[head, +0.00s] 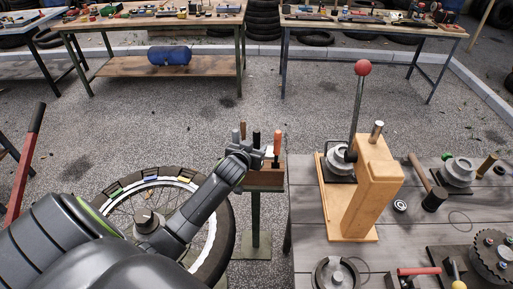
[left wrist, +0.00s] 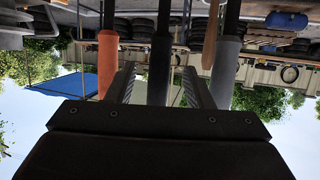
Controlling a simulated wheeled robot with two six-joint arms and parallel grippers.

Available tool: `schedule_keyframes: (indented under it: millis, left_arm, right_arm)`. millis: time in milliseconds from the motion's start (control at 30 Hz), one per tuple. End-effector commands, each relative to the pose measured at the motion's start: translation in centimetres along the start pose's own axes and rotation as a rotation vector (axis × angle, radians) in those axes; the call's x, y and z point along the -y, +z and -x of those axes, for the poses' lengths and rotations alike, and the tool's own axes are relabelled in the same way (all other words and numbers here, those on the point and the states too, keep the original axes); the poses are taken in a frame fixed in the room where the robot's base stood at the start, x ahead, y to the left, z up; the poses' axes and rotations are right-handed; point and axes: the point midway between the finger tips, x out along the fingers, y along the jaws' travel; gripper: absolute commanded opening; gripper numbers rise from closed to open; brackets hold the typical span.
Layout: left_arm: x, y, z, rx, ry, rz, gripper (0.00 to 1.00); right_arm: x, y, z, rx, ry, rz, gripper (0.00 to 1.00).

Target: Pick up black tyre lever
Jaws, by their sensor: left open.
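The black tyre lever (head: 256,138) stands upright in a wooden holder (head: 268,180) on a post, between a grey-handled lever (head: 242,130) and an orange-handled lever (head: 276,146). My left gripper (head: 250,154) is at the holder, close to the levers, and hides part of them. In the left wrist view the black lever (left wrist: 160,62) appears between the two open fingers of the left gripper (left wrist: 160,82), with gaps on both sides. The orange handle (left wrist: 108,65) and the grey handle (left wrist: 225,70) lie outside the fingers. My right gripper is not in view.
A spoked wheel with a tyre (head: 226,225) lies under my left arm. A workbench (head: 305,215) at right carries a wooden press (head: 372,190) with a red-knobbed lever, and several tools. Open gravel floor lies behind the holder.

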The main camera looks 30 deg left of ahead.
Motion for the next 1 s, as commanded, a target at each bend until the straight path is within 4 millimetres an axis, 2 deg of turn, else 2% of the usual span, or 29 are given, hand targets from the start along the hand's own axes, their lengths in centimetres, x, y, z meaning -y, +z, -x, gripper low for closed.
schedule_keyframes:
  millis: [233,600,933,1000]
  left_arm:
    - [0.0,-0.1,-2.5,0.0,0.001,0.0,0.47]
    - [0.0,0.0,-3.0,0.001,0.001,0.0,0.46]
    - [0.0,0.0,-3.0,0.001,0.001,0.0,0.03]
    - [0.0,0.1,-3.0,0.001,0.001,0.0,0.0]
  right_arm:
    - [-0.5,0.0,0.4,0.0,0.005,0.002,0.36]
    - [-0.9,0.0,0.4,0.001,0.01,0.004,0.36]
    - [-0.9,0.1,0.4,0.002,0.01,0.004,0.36]
    - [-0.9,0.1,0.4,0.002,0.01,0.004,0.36]
